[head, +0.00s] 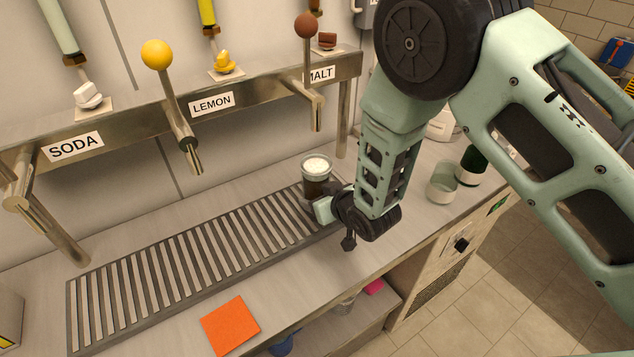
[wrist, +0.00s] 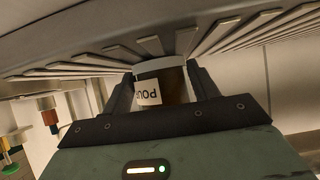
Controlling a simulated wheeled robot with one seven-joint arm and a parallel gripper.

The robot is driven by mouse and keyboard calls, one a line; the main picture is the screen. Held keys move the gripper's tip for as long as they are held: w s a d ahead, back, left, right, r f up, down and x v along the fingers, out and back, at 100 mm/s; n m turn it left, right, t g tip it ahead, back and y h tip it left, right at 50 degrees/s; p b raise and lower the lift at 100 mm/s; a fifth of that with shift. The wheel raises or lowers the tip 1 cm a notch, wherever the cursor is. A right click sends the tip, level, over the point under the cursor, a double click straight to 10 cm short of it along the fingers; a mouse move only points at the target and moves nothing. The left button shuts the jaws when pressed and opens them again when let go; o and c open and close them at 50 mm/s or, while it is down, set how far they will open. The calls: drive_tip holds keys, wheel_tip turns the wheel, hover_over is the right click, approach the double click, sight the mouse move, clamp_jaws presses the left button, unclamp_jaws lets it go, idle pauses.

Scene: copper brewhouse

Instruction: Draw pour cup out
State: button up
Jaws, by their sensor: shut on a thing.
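The pour cup (head: 316,181) is a clear cup with dark liquid and a pale foamy top. It stands upright at the right end of the slatted drip grate (head: 180,262), below and near the MALT tap (head: 317,118). My gripper (head: 323,207) reaches in low from the right and is shut on the cup. In the wrist view the cup (wrist: 176,84) sits between both fingers, with part of a white label showing "POU". The cup's lower part is hidden by my gripper in the head view. I cannot tell whether its base touches the grate.
The LEMON tap (head: 183,130) and SODA tap (head: 45,220) stand left along the metal rail. An orange square (head: 231,325) lies on the counter in front of the grate.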

drive_tip(key=shift+r, duration=0.25)
drive_tip(key=shift+r, duration=0.35)
drive_tip(key=shift+r+p, duration=0.25)
drive_tip(key=shift+p, duration=0.15)
drive_tip(key=shift+s+d+b, duration=0.25)
drive_tip(key=shift+s+d, duration=0.85)
drive_tip(key=shift+s, duration=0.55)
drive_tip(key=shift+s+d+b, duration=0.25)
drive_tip(key=shift+s+d, duration=0.9)
drive_tip(key=shift+s, duration=0.5)
drive_tip(key=shift+s+d+b, duration=0.25)
drive_tip(key=shift+s+d, duration=0.85)
drive_tip(key=shift+s, duration=0.55)
